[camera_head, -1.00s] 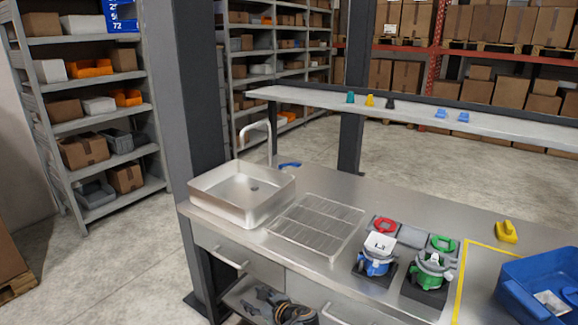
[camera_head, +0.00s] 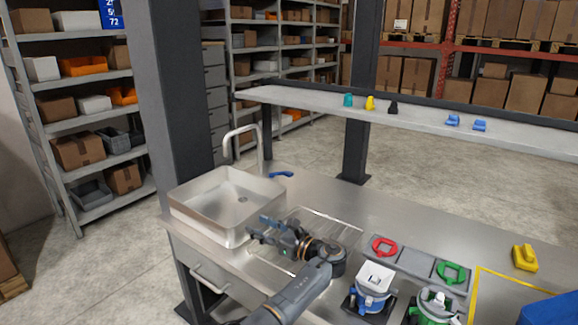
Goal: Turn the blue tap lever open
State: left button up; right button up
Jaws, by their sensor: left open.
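The blue tap lever (camera_head: 281,174) is a small blue handle at the counter's back edge, just right of the base of the silver tap (camera_head: 260,150). The tap's spout curves left over the steel sink (camera_head: 180,208). My left gripper (camera_head: 259,227) is open and empty above the drain rack, beside the sink's right front corner. It is nearer than the lever and clearly apart from it. Its fingers point left and back. My right gripper is not in view.
A wire drain rack (camera_head: 325,219) lies under my left arm. Blue and green dispensers (camera_head: 372,290) (camera_head: 433,308), a grey holder with red and green rings, and a yellow piece (camera_head: 525,258) stand to the right. A shelf (camera_head: 420,127) with small coloured pieces runs above the back edge.

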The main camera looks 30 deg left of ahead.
aim_at(287, 173)
jog(key=i, duration=1)
